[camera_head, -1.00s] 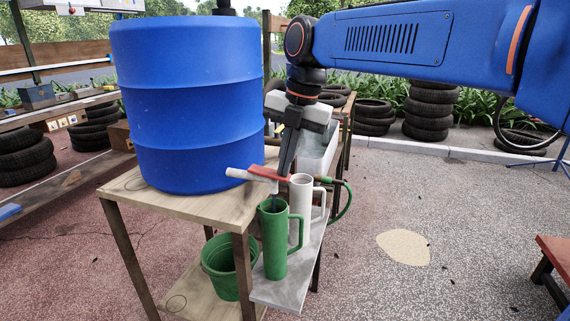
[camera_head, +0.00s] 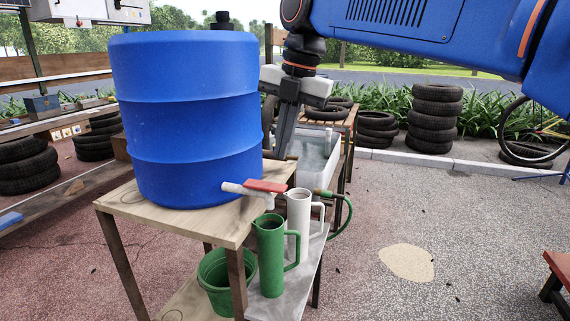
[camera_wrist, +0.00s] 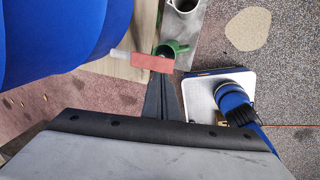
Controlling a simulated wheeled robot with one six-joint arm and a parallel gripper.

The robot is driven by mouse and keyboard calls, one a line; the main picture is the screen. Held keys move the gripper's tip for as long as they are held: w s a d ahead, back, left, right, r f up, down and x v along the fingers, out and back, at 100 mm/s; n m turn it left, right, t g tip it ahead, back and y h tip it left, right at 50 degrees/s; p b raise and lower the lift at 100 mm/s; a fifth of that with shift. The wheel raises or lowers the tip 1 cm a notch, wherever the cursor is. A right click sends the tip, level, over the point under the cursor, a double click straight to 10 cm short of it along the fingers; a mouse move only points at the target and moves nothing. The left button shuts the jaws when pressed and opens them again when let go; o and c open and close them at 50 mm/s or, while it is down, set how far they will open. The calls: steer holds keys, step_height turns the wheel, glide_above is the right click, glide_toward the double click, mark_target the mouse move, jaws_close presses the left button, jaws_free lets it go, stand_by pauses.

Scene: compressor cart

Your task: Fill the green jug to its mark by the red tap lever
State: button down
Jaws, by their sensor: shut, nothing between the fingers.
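The green jug (camera_head: 270,262) stands upright on a grey shelf, its mouth under the outlet of the white tap (camera_head: 234,188). The red tap lever (camera_head: 265,186) lies roughly level along the top of the tap. My gripper (camera_head: 281,158) is shut and empty, fingers pointing down, with its tips a little above and behind the lever's right end. In the wrist view, the shut fingers end close beside the red lever (camera_wrist: 152,62), with the green jug (camera_wrist: 172,47) partly under it. I cannot make out the jug's mark, its water level or a clear stream.
A blue barrel (camera_head: 190,115) sits on a wooden stand (camera_head: 215,222) left of the gripper. A white jug (camera_head: 299,220) stands close beside the green one, near a green hose (camera_head: 349,215). A green bucket (camera_head: 213,280) is below. Open paving lies right.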

steer(key=a+v, duration=0.1)
steer(key=v, duration=0.5)
steer(key=shift+w+d+r, duration=0.2)
steer(key=shift+r, duration=0.25)
steer(key=shift+d+f, duration=0.1)
steer(key=s+d+f+m+t, duration=0.1)
steer(key=s+d+f+m, duration=0.2)
steer(key=d+f+m, duration=0.45)
steer(key=s+d+f+m+t, duration=0.1)
steer(key=s+d+f+m, duration=0.3)
steer(key=d+f+m, duration=0.35)
steer(key=s+d+f+m+t+h, duration=0.1)
steer(key=s+d+f+m, duration=0.5)
steer(key=f+m, duration=0.2)
steer(key=s+d+f+m+t+h, duration=0.1)
steer(key=s+d+f+m, duration=0.5)
steer(key=f+m, duration=0.3)
step_height(320, 180, down, 2)
steer(key=shift+d+f, duration=0.15)
steer(key=shift+d, duration=0.05)
